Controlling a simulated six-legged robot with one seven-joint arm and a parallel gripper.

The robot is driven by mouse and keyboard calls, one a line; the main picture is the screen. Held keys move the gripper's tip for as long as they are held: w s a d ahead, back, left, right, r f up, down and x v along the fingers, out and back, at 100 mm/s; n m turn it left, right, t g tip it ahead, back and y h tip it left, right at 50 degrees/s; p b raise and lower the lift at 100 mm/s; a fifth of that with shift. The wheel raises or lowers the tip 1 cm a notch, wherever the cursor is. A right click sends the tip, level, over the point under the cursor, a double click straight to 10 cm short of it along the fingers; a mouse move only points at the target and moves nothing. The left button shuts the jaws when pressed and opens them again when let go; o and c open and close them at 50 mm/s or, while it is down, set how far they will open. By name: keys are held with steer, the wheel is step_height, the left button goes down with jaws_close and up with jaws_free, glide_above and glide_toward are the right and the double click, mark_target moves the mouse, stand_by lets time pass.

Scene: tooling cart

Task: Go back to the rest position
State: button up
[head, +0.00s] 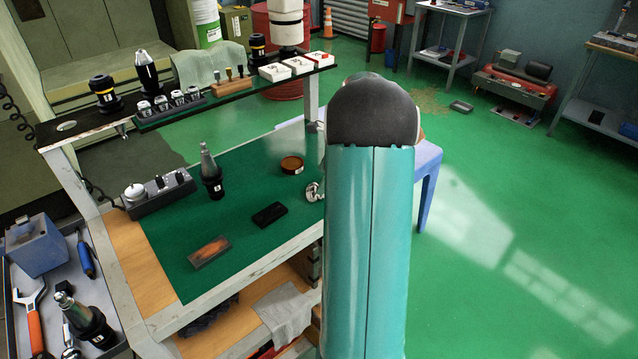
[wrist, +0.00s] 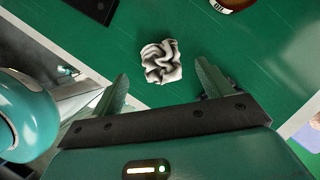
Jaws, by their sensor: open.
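My gripper (wrist: 162,86) shows in the wrist view with its two fingers spread wide and nothing between them. It is above the green top of the tooling cart. A crumpled grey-white rag (wrist: 161,61) lies on the green top just beyond the fingertips, apart from them. In the head view my teal arm fills the right centre and hides my gripper. The rag shows there only in part, beside the arm (head: 314,190).
The cart's green mat (head: 240,220) holds a tool holder (head: 211,173), a brown round dish (head: 292,165), a black block (head: 269,214) and an orange-topped block (head: 210,252). A raised shelf (head: 222,98) runs along the back. Open green floor (head: 500,220) lies to the right.

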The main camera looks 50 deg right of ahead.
steer(key=v, duration=0.9)
steer(key=shift+r, duration=0.3)
steer(key=shift+s, duration=0.15)
